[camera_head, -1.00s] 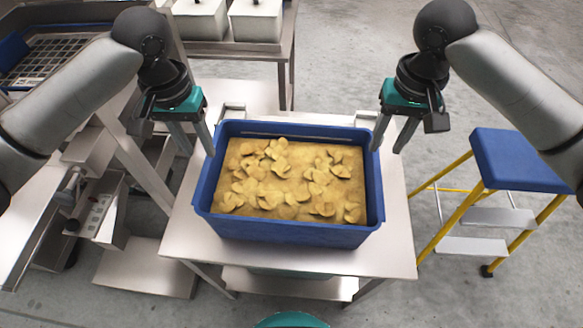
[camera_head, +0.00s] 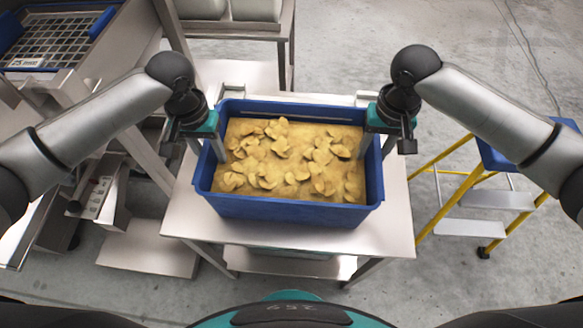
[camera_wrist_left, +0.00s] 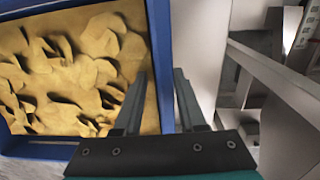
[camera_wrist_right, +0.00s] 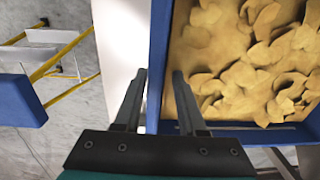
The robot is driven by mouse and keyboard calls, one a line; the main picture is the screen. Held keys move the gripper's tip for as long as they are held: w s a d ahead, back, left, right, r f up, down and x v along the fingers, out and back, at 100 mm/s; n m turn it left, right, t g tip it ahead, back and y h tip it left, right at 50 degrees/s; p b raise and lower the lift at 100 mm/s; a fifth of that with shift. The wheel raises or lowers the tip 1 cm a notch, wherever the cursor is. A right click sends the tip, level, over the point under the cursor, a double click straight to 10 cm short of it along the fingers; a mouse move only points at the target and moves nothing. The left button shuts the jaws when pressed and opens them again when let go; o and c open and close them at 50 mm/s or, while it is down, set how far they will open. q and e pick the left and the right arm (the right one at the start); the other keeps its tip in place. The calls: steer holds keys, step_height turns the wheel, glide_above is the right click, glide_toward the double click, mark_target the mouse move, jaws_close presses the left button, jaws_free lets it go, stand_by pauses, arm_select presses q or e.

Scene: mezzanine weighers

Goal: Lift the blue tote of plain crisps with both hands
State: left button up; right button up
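The blue tote (camera_head: 290,212) of plain crisps (camera_head: 288,165) rests on a steel table, upright. My left gripper (camera_head: 207,147) is open at its left wall. In the left wrist view the rim (camera_wrist_left: 161,65) runs between the fingers (camera_wrist_left: 160,100), one over the crisps and one outside. My right gripper (camera_head: 378,147) is open at the right wall. In the right wrist view the rim (camera_wrist_right: 158,65) likewise lies between the fingers (camera_wrist_right: 158,100). Neither gripper looks closed on the wall. The fingertips are partly hidden in the head view.
The steel table (camera_head: 400,215) has bare top around the tote. A blue-topped yellow step stool (camera_head: 500,155) stands to the right. Steel machinery (camera_head: 130,130) stands close on the left. A bench with pale bins (camera_head: 255,10) is behind.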

mark_target(223, 177)
arm_select(q)
steer(key=shift+d+f, duration=0.1)
steer(key=shift+f, duration=2.65)
arm_select(e)
steer(key=shift+a+f, duration=0.1)
steer(key=shift+f, duration=2.6)
